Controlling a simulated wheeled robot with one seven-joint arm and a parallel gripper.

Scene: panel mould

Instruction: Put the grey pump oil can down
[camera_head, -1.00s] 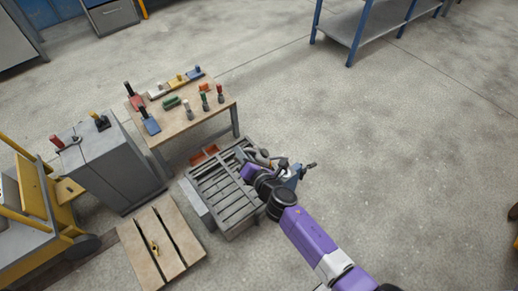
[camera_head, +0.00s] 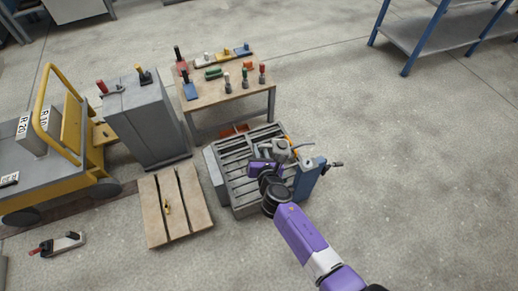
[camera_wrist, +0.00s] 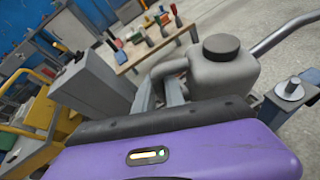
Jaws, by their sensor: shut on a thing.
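The grey pump oil can (camera_head: 281,147) is held in my gripper (camera_head: 265,161), over the far right part of a grey slatted mould or rack. In the wrist view the can (camera_wrist: 224,74) has a rounded grey body, a dark round cap and a grey spout reaching to the upper right. My gripper (camera_wrist: 168,88) is shut on the can's left side, where a grey handle or bracket shows. The can's underside is hidden behind my gripper's purple body, so I cannot tell whether it touches anything.
The slatted rack (camera_head: 239,188) has a blue device (camera_head: 308,178) at its right. A wooden table (camera_head: 232,92) behind holds several coloured tools. A grey cabinet (camera_head: 147,120), a wooden pallet (camera_head: 155,222) and a yellow cart (camera_head: 72,130) stand left.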

